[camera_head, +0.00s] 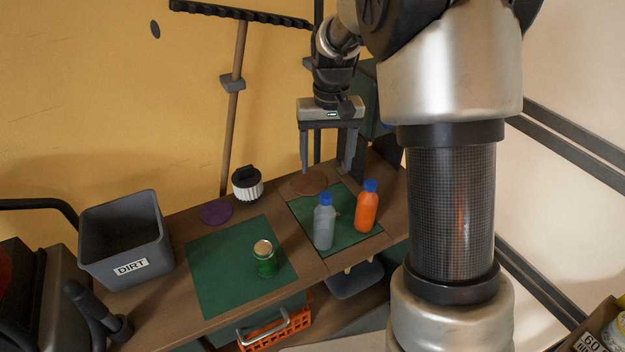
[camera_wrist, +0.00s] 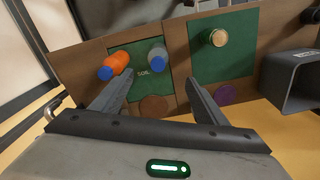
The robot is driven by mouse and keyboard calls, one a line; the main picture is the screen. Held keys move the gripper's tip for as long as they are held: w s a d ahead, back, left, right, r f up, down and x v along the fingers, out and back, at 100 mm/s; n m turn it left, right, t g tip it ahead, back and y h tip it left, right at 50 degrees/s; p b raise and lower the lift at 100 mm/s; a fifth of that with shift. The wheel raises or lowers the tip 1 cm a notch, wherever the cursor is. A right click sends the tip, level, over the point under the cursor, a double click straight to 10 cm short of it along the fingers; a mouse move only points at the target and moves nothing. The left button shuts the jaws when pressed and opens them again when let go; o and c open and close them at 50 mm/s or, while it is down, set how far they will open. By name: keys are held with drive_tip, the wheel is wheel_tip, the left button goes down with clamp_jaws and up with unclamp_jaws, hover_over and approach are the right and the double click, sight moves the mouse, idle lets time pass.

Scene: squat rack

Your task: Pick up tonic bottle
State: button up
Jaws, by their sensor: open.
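No label that reads tonic shows. A grey bottle with a blue cap (camera_head: 324,226) and an orange bottle with a blue cap (camera_head: 366,210) stand upright, apart, on the right green mat (camera_head: 345,244). In the wrist view the grey bottle (camera_wrist: 157,54) is right of the orange bottle (camera_wrist: 118,62). A green jar with a gold lid (camera_head: 264,260) stands on the left green mat (camera_head: 215,280). My gripper (camera_head: 326,168) is open and empty, pointing down above the back of the bench, behind and above both bottles. Its fingers (camera_wrist: 160,80) touch nothing.
A grey bin marked DIRT (camera_head: 125,240) stands at the bench's left end. A black-and-white round object (camera_head: 247,185), a purple disc (camera_head: 215,213) and a brown disc (camera_head: 308,183) lie along the back. A rake (camera_head: 235,85) leans on the wall.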

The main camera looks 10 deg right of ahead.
sight(324, 196)
wheel_tip(324, 196, down, 12)
drive_tip(key=shift+w+a+f, duration=0.1)
drive_tip(key=shift+f, duration=0.05)
drive_tip(key=shift+w+d+f, duration=0.1)
drive_tip(key=shift+f, duration=1.25)
drive_tip(key=shift+w+d+f, duration=0.1)
drive_tip(key=shift+f, duration=1.25)
drive_tip(key=c, duration=1.4)
